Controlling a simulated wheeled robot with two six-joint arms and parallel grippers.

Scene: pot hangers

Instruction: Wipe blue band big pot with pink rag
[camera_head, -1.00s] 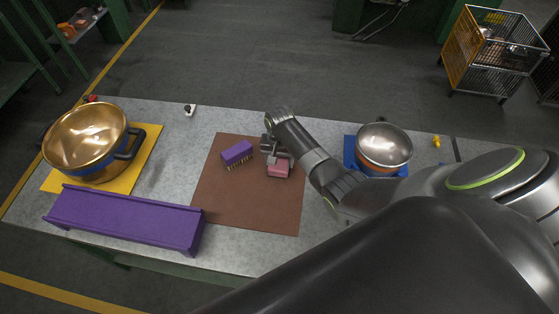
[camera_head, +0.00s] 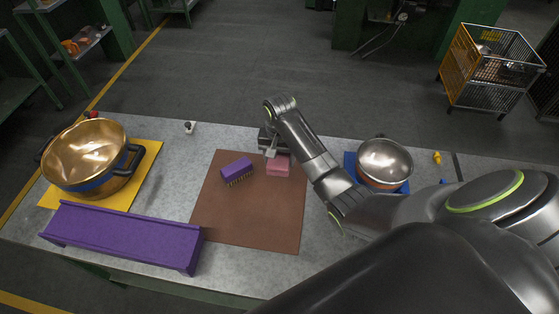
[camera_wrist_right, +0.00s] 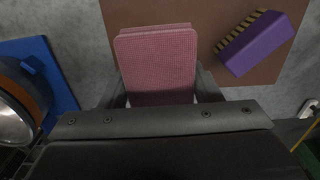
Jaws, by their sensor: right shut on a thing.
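The pink rag (camera_head: 278,166) is a small folded block at the top right of the brown mat (camera_head: 246,225). My right gripper (camera_head: 270,152) is shut on it; in the right wrist view the rag (camera_wrist_right: 157,60) sits between the two fingers (camera_wrist_right: 160,88). I cannot tell whether the rag touches the mat. The big pot with a blue band (camera_head: 88,158), gold inside with dark handles, stands at the left on a yellow mat (camera_head: 140,185), well away from the gripper. My left gripper is not in view.
A purple brush (camera_head: 236,170) lies left of the rag. A long purple rack (camera_head: 122,236) lies at the front left. A smaller orange-banded pot (camera_head: 384,162) stands on a blue mat (camera_head: 350,162) to the right. Small items lie along the table's back edge.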

